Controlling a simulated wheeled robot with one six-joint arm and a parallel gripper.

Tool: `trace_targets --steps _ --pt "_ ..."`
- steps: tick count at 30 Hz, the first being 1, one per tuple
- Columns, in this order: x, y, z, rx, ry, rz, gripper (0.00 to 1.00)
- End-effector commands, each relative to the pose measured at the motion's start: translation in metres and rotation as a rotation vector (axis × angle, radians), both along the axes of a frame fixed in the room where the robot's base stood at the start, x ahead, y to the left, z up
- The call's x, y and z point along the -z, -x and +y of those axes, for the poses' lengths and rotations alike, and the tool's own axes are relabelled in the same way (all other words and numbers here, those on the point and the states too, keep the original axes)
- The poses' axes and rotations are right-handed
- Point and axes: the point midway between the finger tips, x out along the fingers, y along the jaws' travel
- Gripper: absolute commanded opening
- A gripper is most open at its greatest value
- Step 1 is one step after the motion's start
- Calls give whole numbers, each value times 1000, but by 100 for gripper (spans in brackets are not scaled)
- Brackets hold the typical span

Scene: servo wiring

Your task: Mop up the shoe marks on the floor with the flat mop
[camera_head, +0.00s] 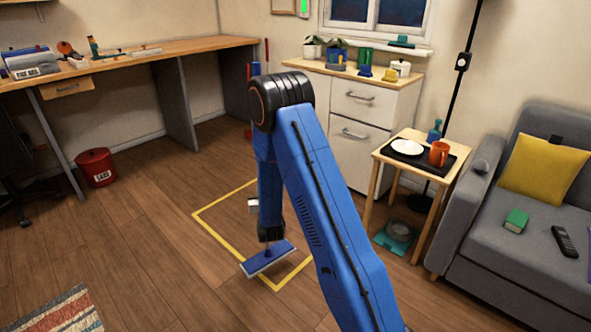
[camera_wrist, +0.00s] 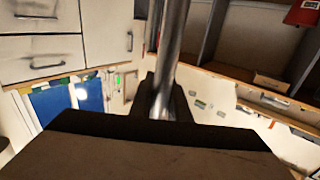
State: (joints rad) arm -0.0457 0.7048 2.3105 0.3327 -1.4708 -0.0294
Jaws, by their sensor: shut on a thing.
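The flat mop's blue head (camera_head: 267,258) rests on the wooden floor in the head view, across the front left of a yellow taped outline (camera_head: 212,239). My gripper (camera_head: 271,232) is right above the mop head, pointing down. In the wrist view, the mop's metal handle (camera_wrist: 177,40) runs between the dark jaws of my gripper (camera_wrist: 165,105), which is shut on it. I cannot make out clear shoe marks on the floor inside the outline; my arm hides part of that area.
A side table (camera_head: 384,158) with a tray, plate and orange mug stands right of the outline, beside a grey sofa (camera_head: 515,254). A red bucket (camera_head: 96,168) stands near the workbench (camera_head: 150,55). A white cabinet (camera_head: 362,130) is behind. Floor to the left is free; a striped rug (camera_head: 62,312) lies front left.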

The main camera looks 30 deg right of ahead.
Motion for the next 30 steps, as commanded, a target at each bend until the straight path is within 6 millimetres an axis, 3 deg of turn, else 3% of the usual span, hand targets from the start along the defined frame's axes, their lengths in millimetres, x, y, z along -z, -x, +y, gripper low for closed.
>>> trace_targets --steps 9,18,24,30 --pt "-1 -24 -85 -16 1 -11 0" --pt "-1 -31 -157 -35 9 -15 0" --pt "-1 -32 -180 -43 14 -14 0" --pt "3 -32 -184 -45 15 -13 0"
